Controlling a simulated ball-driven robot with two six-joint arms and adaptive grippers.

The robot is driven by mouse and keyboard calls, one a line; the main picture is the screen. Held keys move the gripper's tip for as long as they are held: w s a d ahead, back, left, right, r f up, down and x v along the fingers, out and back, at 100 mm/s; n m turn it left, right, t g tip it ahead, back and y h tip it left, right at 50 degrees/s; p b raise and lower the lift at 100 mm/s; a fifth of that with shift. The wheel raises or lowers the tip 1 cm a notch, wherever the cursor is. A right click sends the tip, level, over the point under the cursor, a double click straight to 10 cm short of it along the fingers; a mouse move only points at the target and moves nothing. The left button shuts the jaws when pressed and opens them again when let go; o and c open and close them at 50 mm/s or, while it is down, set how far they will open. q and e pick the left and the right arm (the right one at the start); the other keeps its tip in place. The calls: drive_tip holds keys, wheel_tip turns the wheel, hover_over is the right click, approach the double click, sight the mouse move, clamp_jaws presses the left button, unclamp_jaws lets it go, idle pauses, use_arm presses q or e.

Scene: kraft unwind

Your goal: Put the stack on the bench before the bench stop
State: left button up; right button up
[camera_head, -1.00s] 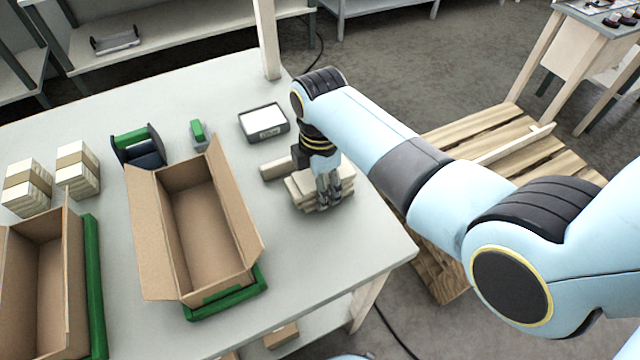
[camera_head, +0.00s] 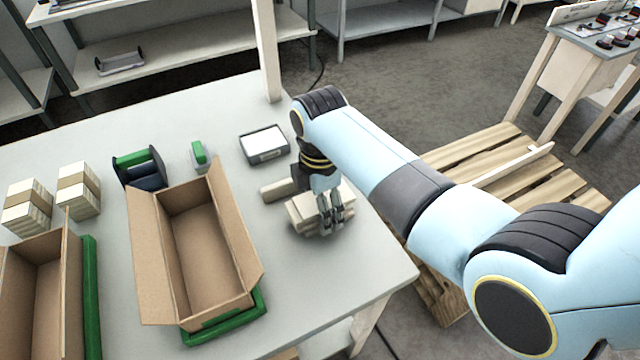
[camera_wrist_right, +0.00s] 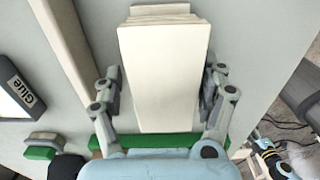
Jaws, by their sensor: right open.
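The stack (camera_head: 301,213) is a pile of flat cream pieces near the right edge of the bench (camera_head: 330,285). It appears to rest on the bench; its underside is hidden. In the right wrist view the stack (camera_wrist_right: 165,75) lies between my fingers, with a gap at each side. My right gripper (camera_head: 330,222) is open around it, and both fingers show in the wrist view (camera_wrist_right: 160,88). A pale bar (camera_head: 277,190), seemingly the bench stop, lies behind and left of the stack; it also shows in the wrist view (camera_wrist_right: 62,42). My left gripper is out of view.
An open carton (camera_head: 210,255) stands on a green base left of the stack. A second carton (camera_head: 35,290) and two banded stacks (camera_head: 78,190) are farther left. A glue box (camera_head: 264,144) lies behind. Bare bench lies in front of the stack. A pallet (camera_head: 500,170) is right.

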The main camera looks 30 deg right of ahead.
wheel_tip(320, 180, up, 11)
drive_tip(key=shift+f, duration=0.15)
idle(0.5)
